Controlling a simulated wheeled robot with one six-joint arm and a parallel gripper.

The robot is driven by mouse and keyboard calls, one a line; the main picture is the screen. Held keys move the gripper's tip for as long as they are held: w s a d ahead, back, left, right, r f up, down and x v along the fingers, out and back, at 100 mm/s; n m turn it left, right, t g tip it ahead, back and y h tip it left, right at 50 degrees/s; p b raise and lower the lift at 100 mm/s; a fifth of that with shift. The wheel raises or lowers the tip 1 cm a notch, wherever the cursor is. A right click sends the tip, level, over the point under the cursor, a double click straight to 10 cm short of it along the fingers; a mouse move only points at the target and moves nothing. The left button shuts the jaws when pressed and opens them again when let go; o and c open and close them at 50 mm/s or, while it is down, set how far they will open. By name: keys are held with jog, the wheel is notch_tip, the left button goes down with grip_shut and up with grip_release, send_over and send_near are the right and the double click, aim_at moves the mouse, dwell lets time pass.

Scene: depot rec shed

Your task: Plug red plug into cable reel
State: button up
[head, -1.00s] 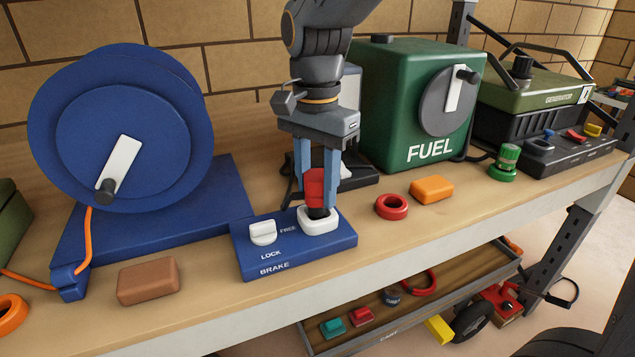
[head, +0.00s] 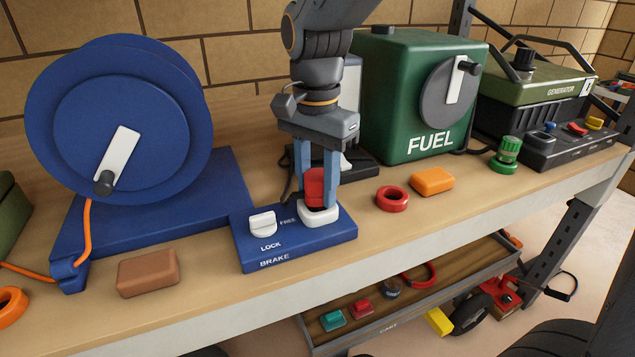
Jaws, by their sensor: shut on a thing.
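The cable reel (head: 120,125) is a large blue drum with a white crank, standing on a blue base at the left. A blue box (head: 300,250) at the base's right corner, marked BRAKE, carries a white knob (head: 263,223) by LOCK and FREE and a white socket (head: 320,216). My gripper (head: 316,195) points straight down over the socket, shut on the red plug (head: 314,186). The plug is upright, and its lower end meets the socket's opening. The fingers partly hide it, and how deep it sits cannot be told exactly.
A brown block (head: 148,272) lies in front of the reel. A red ring (head: 392,199) and an orange block (head: 432,181) lie right of the box. The green fuel tank (head: 400,110) stands behind, with a generator (head: 540,90) farther right. A cart (head: 400,300) is below the bench edge.

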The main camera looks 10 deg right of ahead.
jog(key=o, duration=1.1)
